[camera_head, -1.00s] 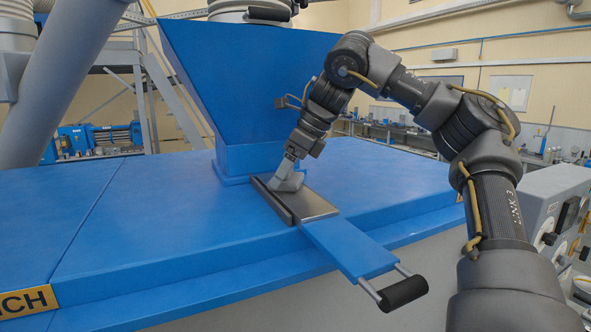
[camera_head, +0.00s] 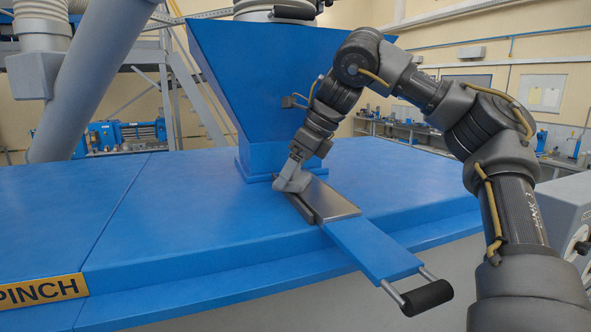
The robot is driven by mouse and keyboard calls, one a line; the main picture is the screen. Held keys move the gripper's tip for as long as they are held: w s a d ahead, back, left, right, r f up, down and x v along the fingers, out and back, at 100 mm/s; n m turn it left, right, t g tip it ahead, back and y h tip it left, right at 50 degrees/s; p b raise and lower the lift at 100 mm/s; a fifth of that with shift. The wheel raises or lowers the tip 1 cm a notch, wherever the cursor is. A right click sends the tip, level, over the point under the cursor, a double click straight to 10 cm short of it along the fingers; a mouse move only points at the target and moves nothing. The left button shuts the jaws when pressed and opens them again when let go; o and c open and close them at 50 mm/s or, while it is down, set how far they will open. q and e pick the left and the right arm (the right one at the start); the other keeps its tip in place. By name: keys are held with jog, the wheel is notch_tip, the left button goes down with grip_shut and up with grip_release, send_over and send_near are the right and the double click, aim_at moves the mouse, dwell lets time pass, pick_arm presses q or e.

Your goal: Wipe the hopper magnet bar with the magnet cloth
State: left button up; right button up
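The hopper magnet bar (camera_head: 304,209) is a dark bar along the left edge of a grey plate (camera_head: 336,201) on the pulled-out blue drawer. My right gripper (camera_head: 294,168) reaches down over the bar's far end, close to the hopper's foot. It is shut on the magnet cloth (camera_head: 291,183), a crumpled light grey piece. The cloth covers the far end of the bar and appears to touch it, though exact contact is hard to see. The near part of the bar is bare. My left gripper is not in view.
The blue hopper (camera_head: 262,85) rises just behind the cloth. The drawer's blue slide (camera_head: 373,248) and black handle (camera_head: 427,298) stick out past the front edge of the blue top (camera_head: 180,215). The top left of the drawer is clear. A yellow sign (camera_head: 40,291) is at the front left.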

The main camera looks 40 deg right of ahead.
aim_at(304, 173)
jog(key=shift+w+d, duration=0.3)
jog(key=shift+w, duration=0.6)
jog(key=shift+s+d, duration=0.3)
jog(key=shift+d, duration=0.55)
jog(key=shift+s+d, duration=0.3)
jog(key=shift+d, duration=0.55)
jog(key=shift+s+d+f, duration=0.1)
jog(key=shift+s+d, duration=0.25)
jog(key=shift+d, duration=0.5)
jog(key=shift+s+d, duration=0.3)
jog(key=shift+d, duration=0.5)
